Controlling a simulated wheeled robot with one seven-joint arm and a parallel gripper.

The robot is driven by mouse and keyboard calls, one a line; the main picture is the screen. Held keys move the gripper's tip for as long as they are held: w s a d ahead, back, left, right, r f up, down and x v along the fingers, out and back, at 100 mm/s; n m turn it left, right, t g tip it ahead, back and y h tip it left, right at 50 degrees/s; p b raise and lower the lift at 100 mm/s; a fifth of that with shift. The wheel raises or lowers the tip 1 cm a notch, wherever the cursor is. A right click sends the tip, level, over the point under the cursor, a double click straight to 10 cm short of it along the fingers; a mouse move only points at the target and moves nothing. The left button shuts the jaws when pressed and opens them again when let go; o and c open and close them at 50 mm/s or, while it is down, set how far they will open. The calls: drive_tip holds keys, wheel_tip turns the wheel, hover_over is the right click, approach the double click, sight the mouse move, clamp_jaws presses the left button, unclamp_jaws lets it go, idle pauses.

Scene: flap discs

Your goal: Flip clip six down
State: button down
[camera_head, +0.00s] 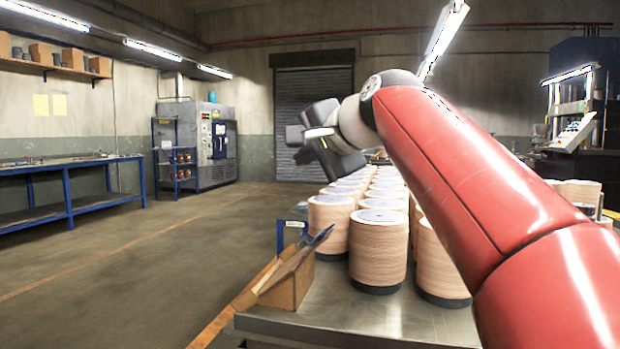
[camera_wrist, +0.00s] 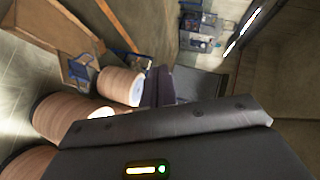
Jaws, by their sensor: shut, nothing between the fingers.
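A blue clip-like frame with a pale label (camera_head: 291,228) stands upright at the left edge of the metal table, behind a wooden box. I cannot read any number, so I cannot tell which is clip six. My gripper (camera_head: 335,150) is shut and empty. In the head view it is raised above the far stacks, well apart from the near blue frame. Its dark body fills the lower wrist view.
Tall stacks of tan discs (camera_head: 378,252) crowd the metal table (camera_head: 340,325). A wooden box (camera_head: 287,280) with tools poking out sits at its left front corner. A blue workbench (camera_head: 70,180) stands at left. The floor between is clear.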

drive_tip(key=shift+s+a+r, duration=0.35)
drive_tip(key=shift+s+r, duration=0.1)
drive_tip(key=shift+r, duration=0.2)
drive_tip(key=shift+s+a+r, duration=0.3)
drive_tip(key=shift+s+r, duration=0.2)
drive_tip(key=shift+r, duration=0.15)
drive_tip(key=shift+s+a+r, duration=0.35)
drive_tip(key=shift+s+r, duration=0.1)
drive_tip(key=shift+r, duration=0.2)
